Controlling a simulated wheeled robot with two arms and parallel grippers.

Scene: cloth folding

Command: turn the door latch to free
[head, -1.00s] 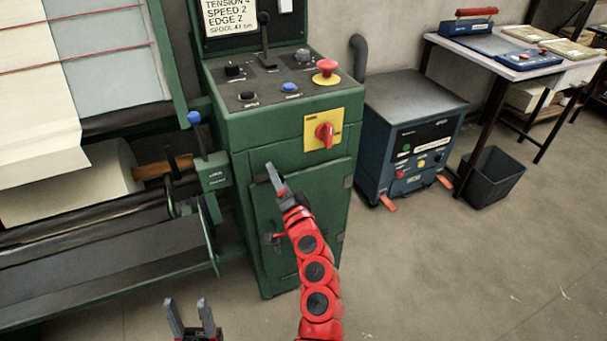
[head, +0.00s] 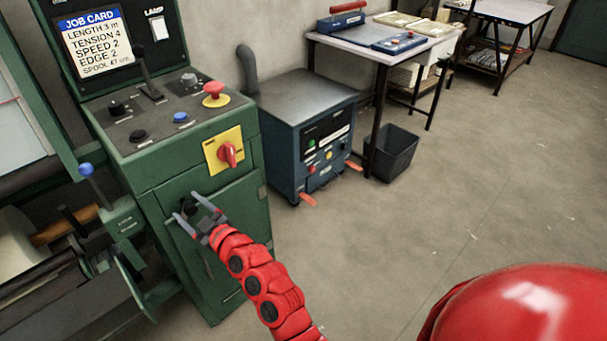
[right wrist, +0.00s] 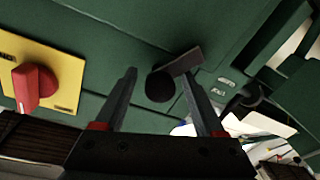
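The door latch is on the green cabinet door (head: 215,265). In the right wrist view it is a dark round knob (right wrist: 160,86) with a short flat grey lever (right wrist: 187,61). In the head view the dark latch (head: 189,204) is partly hidden by my right gripper (head: 187,208). The right gripper (right wrist: 159,73) is open, its two fingers either side of the knob, with the lever reaching past the right fingertip. I cannot tell whether the fingers touch it. Small pale labels (right wrist: 222,87) lie right of the latch. My left gripper is out of view.
A red switch on a yellow plate (head: 223,151) sits just above the door. The control panel (head: 160,112) has knobs and a red button (head: 214,93). A blue-knobbed lever (head: 87,172) stands left. A blue unit (head: 308,130) is to the right, with open floor before it.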

